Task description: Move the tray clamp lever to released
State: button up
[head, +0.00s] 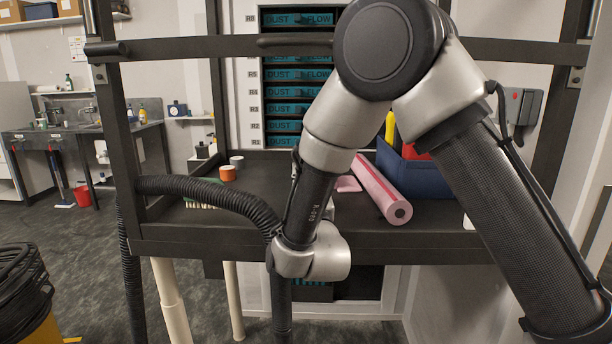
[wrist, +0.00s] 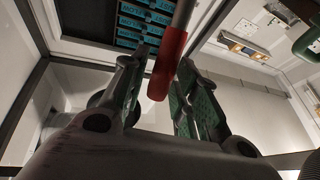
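A lever with a red grip (wrist: 167,66) on a grey metal rod shows in the wrist view, most likely the tray clamp lever. It comes down from the top of the picture. My gripper (wrist: 162,72) is open, with one green-padded finger on each side of the red grip. A gap shows between the left finger and the grip; the right finger looks close to it, and I cannot tell whether they touch. In the head view my own arm covers the middle, and neither the lever nor my fingers can be made out there.
A dark bench (head: 352,227) holds a pink roll (head: 382,190), a blue bin (head: 425,178) and an orange roll (head: 227,173). A black ribbed hose (head: 215,191) crosses its front left. A rack of labelled teal filters (head: 291,92) stands behind. A dark rail (head: 200,47) runs above.

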jog(key=shift+o, duration=0.4)
jog(key=shift+r, duration=0.1)
notch_tip(320, 180, up, 10)
jog(key=shift+f, duration=0.1)
